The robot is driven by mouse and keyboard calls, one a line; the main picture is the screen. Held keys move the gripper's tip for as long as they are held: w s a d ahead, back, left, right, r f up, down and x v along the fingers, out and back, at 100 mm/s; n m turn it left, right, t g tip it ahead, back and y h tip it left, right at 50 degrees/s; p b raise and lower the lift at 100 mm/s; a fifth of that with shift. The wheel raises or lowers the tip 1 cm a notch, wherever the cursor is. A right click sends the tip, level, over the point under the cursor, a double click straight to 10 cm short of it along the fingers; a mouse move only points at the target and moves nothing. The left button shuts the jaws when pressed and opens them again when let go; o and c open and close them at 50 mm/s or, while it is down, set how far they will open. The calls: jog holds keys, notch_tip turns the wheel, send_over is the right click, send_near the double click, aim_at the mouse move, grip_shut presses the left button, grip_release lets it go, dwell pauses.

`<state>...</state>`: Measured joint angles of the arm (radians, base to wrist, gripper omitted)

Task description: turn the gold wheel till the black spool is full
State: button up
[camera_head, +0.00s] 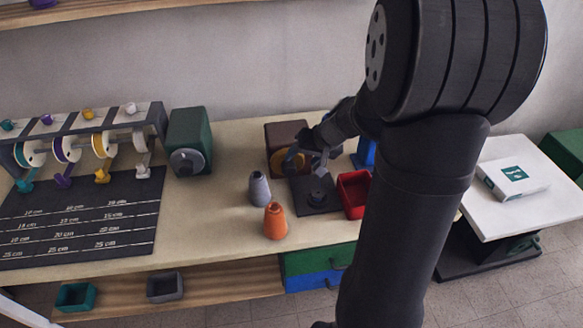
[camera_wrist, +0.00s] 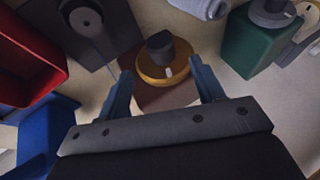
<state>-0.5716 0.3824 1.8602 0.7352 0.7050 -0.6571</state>
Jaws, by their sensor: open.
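The gold wheel (camera_head: 283,163) is on the front of a brown box (camera_head: 284,133). In the wrist view the gold wheel (camera_wrist: 152,74) has a dark knob (camera_wrist: 160,46) on it and a small pale mark. My gripper (camera_wrist: 162,70) is open, its two blue-grey fingers apart on either side of the wheel, with nothing held between them. In the head view my gripper (camera_head: 307,161) partly covers the wheel and box. The black spool (camera_head: 318,197) stands on a dark plate (camera_head: 327,208) in front of the box. It also shows in the wrist view (camera_wrist: 84,20). How much is wound on it is unclear.
A grey cone (camera_head: 259,189) and an orange cone (camera_head: 275,222) stand left of the plate. A red bin (camera_head: 353,207) and a blue one (camera_head: 364,153) are close on the right. A green box with a grey dial (camera_head: 188,161) stands left, beside a spool rack.

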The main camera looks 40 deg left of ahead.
aim_at(293, 167)
jog(key=x, duration=0.8)
jog(key=shift+c, duration=0.2)
jog(key=c, duration=0.9)
